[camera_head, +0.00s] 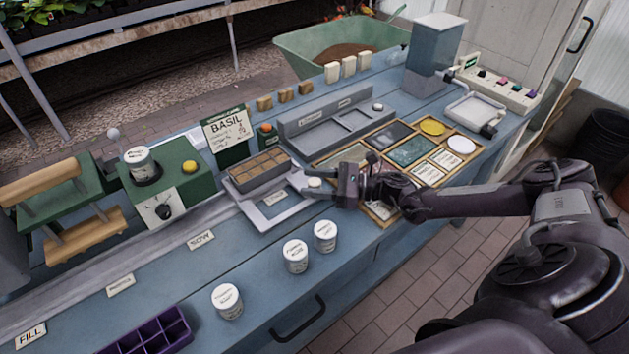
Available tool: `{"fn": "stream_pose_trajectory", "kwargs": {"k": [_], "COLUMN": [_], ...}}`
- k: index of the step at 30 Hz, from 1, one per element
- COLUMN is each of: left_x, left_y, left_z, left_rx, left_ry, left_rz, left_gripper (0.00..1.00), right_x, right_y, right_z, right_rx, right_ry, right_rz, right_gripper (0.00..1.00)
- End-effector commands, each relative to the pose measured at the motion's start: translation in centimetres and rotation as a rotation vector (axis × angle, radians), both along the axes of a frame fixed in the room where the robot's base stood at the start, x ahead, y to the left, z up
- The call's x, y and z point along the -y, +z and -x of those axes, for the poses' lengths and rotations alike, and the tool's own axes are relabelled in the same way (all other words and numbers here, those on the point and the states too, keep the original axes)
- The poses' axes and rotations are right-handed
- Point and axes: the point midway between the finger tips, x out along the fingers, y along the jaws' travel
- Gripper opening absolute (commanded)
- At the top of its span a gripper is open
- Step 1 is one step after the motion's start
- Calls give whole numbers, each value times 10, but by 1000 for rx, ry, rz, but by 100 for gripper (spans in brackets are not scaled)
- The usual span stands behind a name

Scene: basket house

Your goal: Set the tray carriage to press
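The tray carriage (268,217) is a light grey frame on the bench rail, right of the "SOW" label (201,240). A dark grey tray with brown cells (258,168) sits at its back. A pale round knob (314,183) is at the carriage's right end. My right gripper (330,190) is at that knob, low over the bench; whether its fingers are closed on the knob is unclear. Farther left along the rail are a small label too blurred to read surely (120,285) and the "FILL" label (30,335). My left gripper is out of view.
Three white labelled pots (296,257) stand along the front edge. A purple cell tray (150,334) lies at the lower left. A green box with a dial (167,190) and a wooden-handled device (75,215) stand behind the rail. A sectioned wooden tray (380,208) lies right.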

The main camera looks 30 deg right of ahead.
Motion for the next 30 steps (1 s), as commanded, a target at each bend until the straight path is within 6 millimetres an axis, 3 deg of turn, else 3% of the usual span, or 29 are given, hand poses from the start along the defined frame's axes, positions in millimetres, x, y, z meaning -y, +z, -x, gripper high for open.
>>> {"fn": "stream_pose_trajectory", "kwargs": {"k": [2,11,16,24,30], "left_x": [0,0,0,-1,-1], "left_y": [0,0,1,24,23], "left_z": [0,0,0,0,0], "left_rx": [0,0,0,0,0], "left_ry": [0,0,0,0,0], "left_rz": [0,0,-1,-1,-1], "left_gripper": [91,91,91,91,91], "right_x": [0,0,-1,-44,-51], "right_y": [0,0,1,4,0], "right_z": [0,0,0,4,4], "right_rx": [0,0,1,-1,0], "right_ry": [0,0,0,3,1], "right_rz": [0,0,-1,-3,0], "right_gripper": [41,1,0,0,0]}}
